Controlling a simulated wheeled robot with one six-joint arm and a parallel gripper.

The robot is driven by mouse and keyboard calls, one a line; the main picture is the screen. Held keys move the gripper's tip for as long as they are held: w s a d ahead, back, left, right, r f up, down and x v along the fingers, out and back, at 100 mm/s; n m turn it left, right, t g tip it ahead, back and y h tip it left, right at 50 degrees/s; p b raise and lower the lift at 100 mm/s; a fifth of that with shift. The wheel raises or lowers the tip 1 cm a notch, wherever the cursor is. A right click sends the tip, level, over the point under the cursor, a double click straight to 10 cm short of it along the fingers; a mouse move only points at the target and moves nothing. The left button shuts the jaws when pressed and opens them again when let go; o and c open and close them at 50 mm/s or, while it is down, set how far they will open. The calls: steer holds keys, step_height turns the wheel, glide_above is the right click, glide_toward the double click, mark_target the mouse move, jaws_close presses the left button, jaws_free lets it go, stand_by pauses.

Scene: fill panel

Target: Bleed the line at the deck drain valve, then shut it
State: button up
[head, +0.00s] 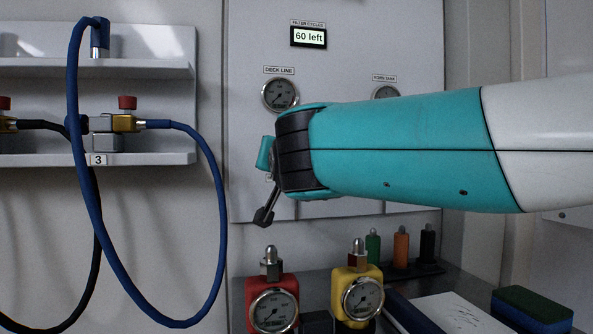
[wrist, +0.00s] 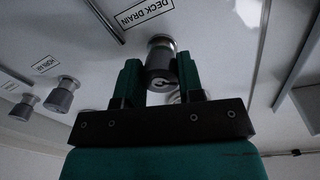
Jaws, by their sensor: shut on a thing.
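The deck drain valve (wrist: 161,62) is a grey metal knob under the DECK DRAIN label (wrist: 146,14) in the wrist view. My gripper (wrist: 159,78) has one green finger on each side of this knob and is shut on it. In the head view my teal arm covers the valve and most of my gripper. The DECK LINE gauge (head: 280,95) shows on the panel (head: 345,45) just above my arm; its needle is too small to read surely.
Two more knobs (wrist: 62,95) (wrist: 25,107) stand left in the wrist view. A display (head: 309,37) reads "60 left". A blue hose (head: 75,150) loops from the left shelf. Red (head: 272,302) and yellow (head: 357,295) gauge units stand below my arm.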

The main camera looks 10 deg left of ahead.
steer(key=m+b, duration=0.3)
steer(key=m, duration=0.3)
steer(key=shift+f, duration=0.2)
steer(key=m+b, duration=0.2)
steer(key=m, duration=0.3)
steer(key=shift+r+m+g+b, duration=0.1)
steer(key=shift+m+g+b, duration=0.2)
steer(key=shift+m+g, duration=0.1)
steer(key=o, duration=0.9)
steer(key=shift+r, duration=0.1)
steer(key=b+v, duration=0.2)
steer(key=v, duration=1.5)
steer(key=shift+s+d+b, duration=0.1)
steer(key=shift+s+b, duration=0.05)
steer(key=shift+b, duration=0.15)
